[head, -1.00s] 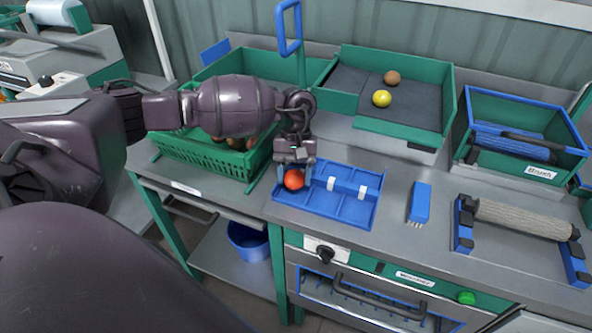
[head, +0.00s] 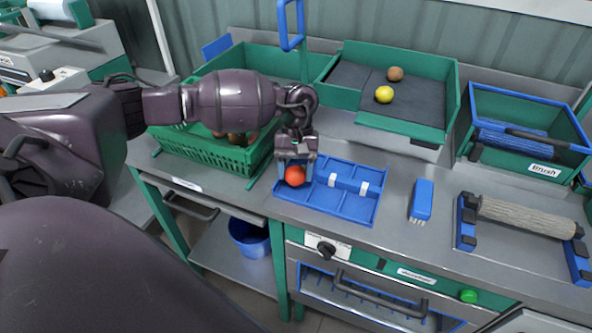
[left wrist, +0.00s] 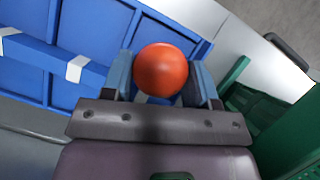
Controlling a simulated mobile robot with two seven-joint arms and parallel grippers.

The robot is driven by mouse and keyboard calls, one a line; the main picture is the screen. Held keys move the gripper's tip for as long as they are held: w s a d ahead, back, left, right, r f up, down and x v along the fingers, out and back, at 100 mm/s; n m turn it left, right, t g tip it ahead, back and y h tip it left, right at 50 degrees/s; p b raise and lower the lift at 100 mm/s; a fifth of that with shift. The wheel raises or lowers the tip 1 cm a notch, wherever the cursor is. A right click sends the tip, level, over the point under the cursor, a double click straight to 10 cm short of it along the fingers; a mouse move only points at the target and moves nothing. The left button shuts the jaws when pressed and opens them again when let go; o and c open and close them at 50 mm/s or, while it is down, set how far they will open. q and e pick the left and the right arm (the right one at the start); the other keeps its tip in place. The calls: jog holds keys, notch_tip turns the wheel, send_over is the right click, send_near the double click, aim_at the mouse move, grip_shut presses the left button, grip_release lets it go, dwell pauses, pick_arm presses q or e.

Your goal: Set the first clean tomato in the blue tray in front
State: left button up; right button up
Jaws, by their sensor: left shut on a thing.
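A red tomato (head: 295,175) is held between the fingers of my left gripper (head: 293,178), which is shut on it. It also shows in the left wrist view (left wrist: 161,70), between the two blue fingers. The blue tray (head: 345,206) lies on the counter, divided into compartments with white clips on its middle divider. The tomato is over or in the tray's left end; I cannot tell whether it touches the tray floor. The tray also shows in the left wrist view (left wrist: 85,35). My right gripper is not in view.
A green crate (head: 205,153) with brownish tomatoes stands left of the tray. Behind is a green sorting bin (head: 400,120) with a yellow and a brown tomato. A blue brush (head: 421,200), a roller (head: 525,217) and a brush bin (head: 530,115) are to the right.

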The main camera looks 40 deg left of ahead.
pick_arm(q)
jog(key=o, duration=0.8)
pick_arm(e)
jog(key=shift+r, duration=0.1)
pick_arm(q)
jog(key=c, duration=0.3)
jog(key=shift+c, duration=0.2)
jog(key=shift+r, duration=0.1)
jog(key=shift+r+p, duration=0.9)
jog(key=shift+r, duration=2.05)
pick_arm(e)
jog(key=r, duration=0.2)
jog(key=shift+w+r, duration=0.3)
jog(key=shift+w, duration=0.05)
pick_arm(q)
jog(key=shift+f, duration=0.1)
